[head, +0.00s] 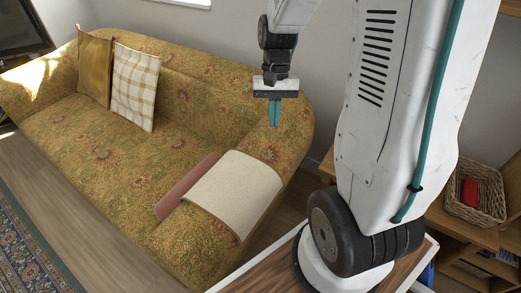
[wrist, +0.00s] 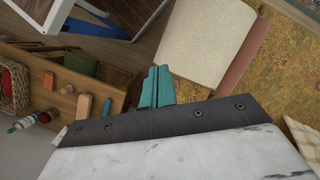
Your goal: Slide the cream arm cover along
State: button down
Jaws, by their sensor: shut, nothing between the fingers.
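The cream arm cover (head: 235,190) lies draped over the near arm of the floral sofa. It also shows in the wrist view (wrist: 205,35), at the top right of centre. A strip of dull pink cloth or cushion (head: 187,185) shows along its seat-side edge. My gripper (head: 274,113) points down over the back end of that sofa arm, apart from the cover. Its teal fingers (wrist: 157,88) are together with nothing between them. In the head view the cover's outer hanging side is mostly out of sight.
The gold floral sofa (head: 110,130) carries a mustard cushion (head: 94,68) and a checked cushion (head: 135,85). A wooden shelf unit with a wicker basket (head: 477,196) holding a red item stands at the right. A wood-topped table (head: 262,277) with pale edges is close to the sofa arm.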

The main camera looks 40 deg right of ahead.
jog(key=w+d+f+m, duration=0.2)
jog(key=w+d+f, duration=0.1)
jog(key=f, duration=0.3)
jog(key=w+d+f+m, duration=0.3)
jog(key=w+d+f, duration=0.1)
jog(key=f, duration=0.2)
jog(key=m+t, duration=0.2)
send_near(260, 159)
jog(key=d+f, duration=0.1)
jog(key=f, duration=0.3)
jog(key=w+d+f, duration=0.1)
jog(key=shift+d+f, duration=0.35)
jog(key=shift+f, duration=0.05)
jog(key=a, duration=0.2)
jog(key=s+a, duration=0.1)
jog(key=shift+f, duration=0.25)
jog(key=shift+s+a, duration=0.2)
jog(key=shift+a, duration=0.2)
jog(key=shift+s, duration=0.1)
